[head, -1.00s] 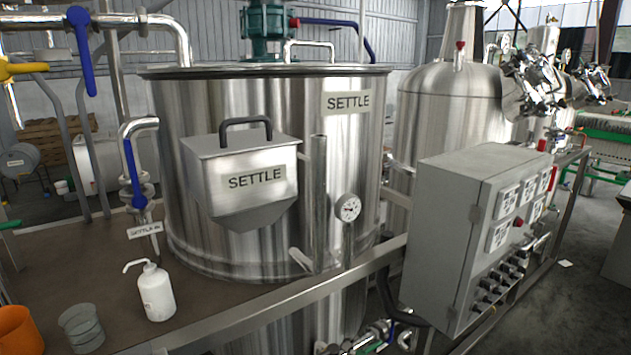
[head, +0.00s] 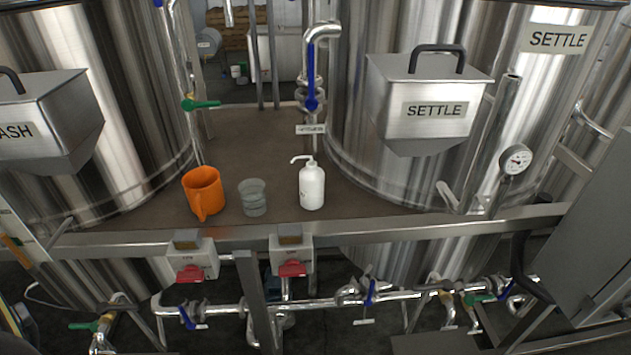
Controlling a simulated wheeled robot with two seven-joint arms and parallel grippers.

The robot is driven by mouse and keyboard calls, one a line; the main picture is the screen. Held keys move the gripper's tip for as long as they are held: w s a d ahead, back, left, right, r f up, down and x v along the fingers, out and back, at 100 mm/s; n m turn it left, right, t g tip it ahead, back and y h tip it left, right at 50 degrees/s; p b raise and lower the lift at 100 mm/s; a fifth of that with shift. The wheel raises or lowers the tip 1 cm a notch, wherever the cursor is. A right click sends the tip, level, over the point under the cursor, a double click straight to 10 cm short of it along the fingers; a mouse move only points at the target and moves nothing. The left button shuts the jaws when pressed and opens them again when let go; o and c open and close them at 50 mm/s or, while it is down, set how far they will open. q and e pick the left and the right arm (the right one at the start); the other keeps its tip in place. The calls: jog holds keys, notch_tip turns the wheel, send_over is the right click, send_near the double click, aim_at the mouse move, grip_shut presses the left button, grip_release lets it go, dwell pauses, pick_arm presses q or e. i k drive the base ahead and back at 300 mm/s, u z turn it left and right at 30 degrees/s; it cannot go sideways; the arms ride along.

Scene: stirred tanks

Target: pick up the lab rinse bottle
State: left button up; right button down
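The lab rinse bottle (head: 312,187) is white with a thin bent spout on top pointing left. It stands upright on the brown platform (head: 250,150) near its front edge, between two steel tanks. Nothing covers it in the head view. Neither of my grippers can be made out in this view, so nothing of mine is seen at the bottle.
A grey translucent beaker (head: 252,198) and an orange jug (head: 203,193) stand left of the bottle. A metal rail (head: 400,227) runs along the platform's front. The SETTLE tank's hopper (head: 428,100) juts out at the right. Pipes and valves (head: 370,295) lie below.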

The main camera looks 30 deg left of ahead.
aim_at(310, 176)
jog(key=u, duration=1.35)
